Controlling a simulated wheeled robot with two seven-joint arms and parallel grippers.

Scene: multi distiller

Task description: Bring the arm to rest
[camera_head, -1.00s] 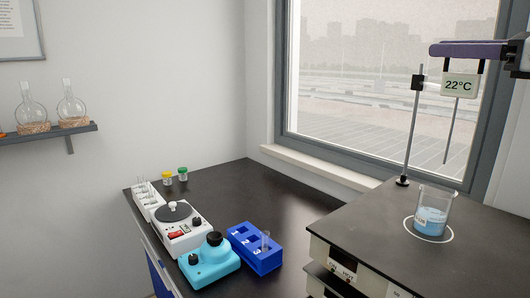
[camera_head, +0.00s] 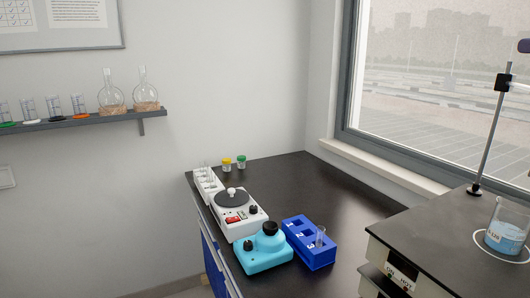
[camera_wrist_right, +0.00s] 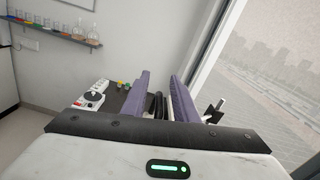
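The right gripper (camera_wrist_right: 160,95) shows in the right wrist view with its two purple fingers apart. Dark and pale narrow shapes show between the fingers; I cannot tell exactly what they are. In the head view only a small purple piece of it shows at the right edge. The left gripper is not in view. A beaker (camera_head: 507,227) with blue liquid stands on a white ring at the right. Behind it is an upright metal stand (camera_head: 490,140) with a black clamp.
The dark bench holds a white hotplate device (camera_head: 238,215), a turquoise device (camera_head: 265,250), a blue numbered rack (camera_head: 310,243) with a tube, and yellow- and green-capped jars (camera_head: 233,163). A wall shelf (camera_head: 80,122) carries flasks. The bench's back middle is clear.

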